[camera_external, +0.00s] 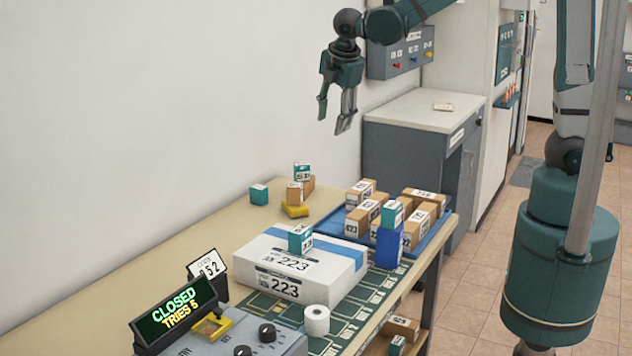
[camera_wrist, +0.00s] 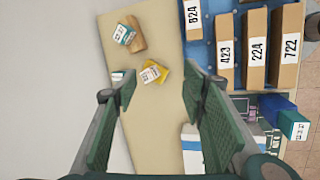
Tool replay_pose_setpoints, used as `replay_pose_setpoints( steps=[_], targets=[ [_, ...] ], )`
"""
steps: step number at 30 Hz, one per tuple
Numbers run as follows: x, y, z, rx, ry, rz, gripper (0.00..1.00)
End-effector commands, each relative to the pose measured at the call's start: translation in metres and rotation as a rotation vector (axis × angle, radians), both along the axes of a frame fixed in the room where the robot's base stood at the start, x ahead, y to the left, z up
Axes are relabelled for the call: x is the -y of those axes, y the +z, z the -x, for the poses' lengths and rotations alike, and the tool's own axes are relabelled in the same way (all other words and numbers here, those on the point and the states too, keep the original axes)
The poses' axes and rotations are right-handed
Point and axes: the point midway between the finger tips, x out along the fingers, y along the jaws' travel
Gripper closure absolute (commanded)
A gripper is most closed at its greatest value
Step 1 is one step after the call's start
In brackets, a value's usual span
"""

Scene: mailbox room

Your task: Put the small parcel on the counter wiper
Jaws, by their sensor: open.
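A yellow block (camera_external: 296,210), which looks like the counter wiper, lies on the counter near the wall; it also shows in the wrist view (camera_wrist: 163,69). A small brown parcel (camera_external: 294,194) with a white label appears to rest on it; its label shows in the wrist view (camera_wrist: 151,74). Contact is hard to tell. Small teal parcels stand behind it on a brown box (camera_external: 302,172), to its left (camera_external: 258,194), and on the large white parcel (camera_external: 300,238). Which parcel is meant is unclear. My gripper (camera_external: 334,114) is open and empty, high above the counter; its fingers frame the wrist view (camera_wrist: 165,95).
A blue tray (camera_external: 432,240) holds several brown boxes at the right. A teal parcel (camera_external: 391,213) tops a blue box (camera_external: 388,245) in front of it. The large white parcel (camera_external: 340,264) fills the middle. A sign (camera_external: 177,312) and control panel stand in front.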

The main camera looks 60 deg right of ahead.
Motion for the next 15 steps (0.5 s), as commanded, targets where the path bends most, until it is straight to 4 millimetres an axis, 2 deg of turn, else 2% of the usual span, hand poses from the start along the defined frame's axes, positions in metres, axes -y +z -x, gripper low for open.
replay_pose_setpoints(
  steps=[15],
  targets=[
    [0.033, 0.042, 0.077, 0.148, -0.335, -0.191, 0.58]
  ],
)
